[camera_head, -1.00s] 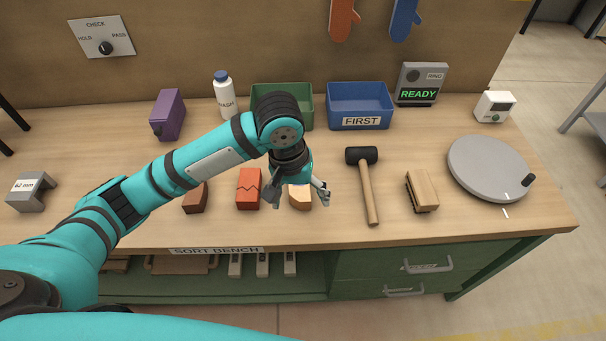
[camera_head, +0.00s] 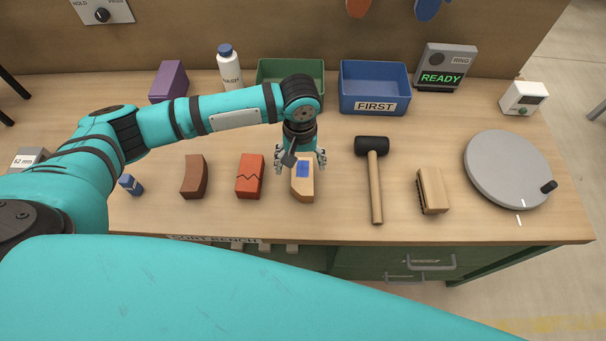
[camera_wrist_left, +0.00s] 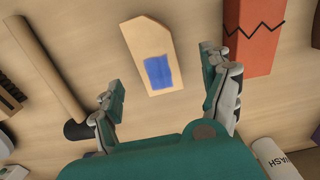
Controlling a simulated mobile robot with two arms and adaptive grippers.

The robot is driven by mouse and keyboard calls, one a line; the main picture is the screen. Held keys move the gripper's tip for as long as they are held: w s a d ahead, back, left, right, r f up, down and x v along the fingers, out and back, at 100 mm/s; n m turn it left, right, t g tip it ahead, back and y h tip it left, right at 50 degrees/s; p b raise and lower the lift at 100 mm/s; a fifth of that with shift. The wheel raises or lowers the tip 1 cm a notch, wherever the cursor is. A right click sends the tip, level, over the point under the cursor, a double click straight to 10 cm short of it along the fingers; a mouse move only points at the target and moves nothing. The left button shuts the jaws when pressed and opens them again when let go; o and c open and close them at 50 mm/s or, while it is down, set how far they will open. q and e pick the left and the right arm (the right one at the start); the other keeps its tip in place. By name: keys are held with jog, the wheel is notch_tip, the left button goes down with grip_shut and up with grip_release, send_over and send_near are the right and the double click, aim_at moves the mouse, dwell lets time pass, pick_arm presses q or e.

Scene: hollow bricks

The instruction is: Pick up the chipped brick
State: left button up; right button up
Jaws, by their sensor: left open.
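The chipped brick (camera_head: 302,186) is tan, with one corner cut off and a blue patch on top. It lies on the bench in the front row, right of the cracked red brick (camera_head: 250,176). My left gripper (camera_head: 301,160) is open and empty over the brick's far end, with fingers either side in the head view. In the left wrist view, the chipped brick (camera_wrist_left: 148,45) lies ahead of and between the spread fingers (camera_wrist_left: 160,72), apart from both. My right gripper is not in view.
A mallet (camera_head: 375,185) and a brush (camera_head: 432,190) lie to the right. Behind stand a green bin (camera_head: 290,68) and a blue bin (camera_head: 374,88) labelled FIRST. A grey turntable (camera_head: 506,168) is far right.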

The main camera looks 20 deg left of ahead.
aim_at(302, 174)
pick_arm(q)
jog(key=shift+s+f, duration=0.2)
jog(key=shift+f, duration=0.15)
jog(key=f, duration=0.1)
jog(key=f+p, duration=0.1)
jog(key=f, duration=0.3)
jog(key=shift+w+d+f+p, duration=0.1)
jog(key=shift+d+p, duration=0.15)
jog(key=shift+p, duration=0.1)
jog(key=shift+c, duration=0.4)
grip_shut()
